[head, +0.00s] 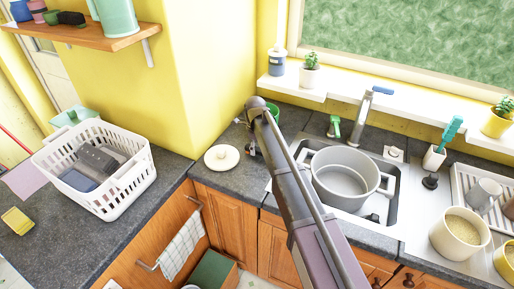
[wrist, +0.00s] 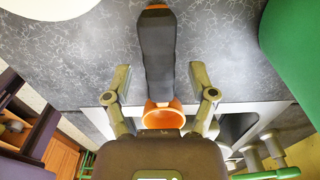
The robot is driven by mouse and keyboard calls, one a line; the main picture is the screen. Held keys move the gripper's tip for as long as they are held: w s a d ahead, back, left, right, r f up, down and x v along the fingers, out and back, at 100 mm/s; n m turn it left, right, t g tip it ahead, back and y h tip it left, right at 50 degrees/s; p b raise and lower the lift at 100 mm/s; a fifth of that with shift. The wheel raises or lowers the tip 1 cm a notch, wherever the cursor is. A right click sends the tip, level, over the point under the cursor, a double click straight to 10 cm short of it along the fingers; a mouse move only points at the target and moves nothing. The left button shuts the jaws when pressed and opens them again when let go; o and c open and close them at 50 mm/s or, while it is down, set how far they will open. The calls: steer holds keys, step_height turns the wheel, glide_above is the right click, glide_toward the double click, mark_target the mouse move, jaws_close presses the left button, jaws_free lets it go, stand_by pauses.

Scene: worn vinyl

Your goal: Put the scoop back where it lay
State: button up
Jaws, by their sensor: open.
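The scoop has a dark handle (wrist: 156,55) with an orange end and an orange bowl (wrist: 163,116). In the wrist view it lies over the speckled grey counter (wrist: 75,55), with its handle running between my fingers. My gripper (wrist: 160,82) is open, one finger on each side of the scoop with a gap on both sides. I cannot tell whether the scoop rests fully on the counter. In the head view my gripper (head: 251,149) is low over the corner counter, and my arm hides the scoop.
A round white lid (head: 222,157) lies just left of my gripper. A green container (head: 272,109) stands behind it. The sink with a grey pot (head: 345,178) is to the right. A white basket (head: 97,172) stands on the left counter; a windowsill (head: 345,88) runs behind.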

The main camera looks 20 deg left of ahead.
step_height(320, 180, up, 12)
steer(key=p, duration=1.1)
steer(key=shift+p, duration=0.35)
steer(key=shift+a, duration=0.1)
stand_by(0.6)
steer(key=s+d+n, duration=0.1)
steer(key=d+n, duration=0.4)
steer(key=d, duration=1.1)
steer(key=s+d+n, duration=0.4)
steer(key=s+d, duration=0.1)
steer(key=d, duration=0.5)
steer(key=s+d+n, duration=0.5)
steer(key=d, duration=0.6)
steer(key=s+d+n, duration=0.4)
steer(key=s+d, duration=0.2)
steer(key=d, duration=0.4)
steer(key=shift+d+n, duration=0.25)
steer(key=shift+n, duration=0.15)
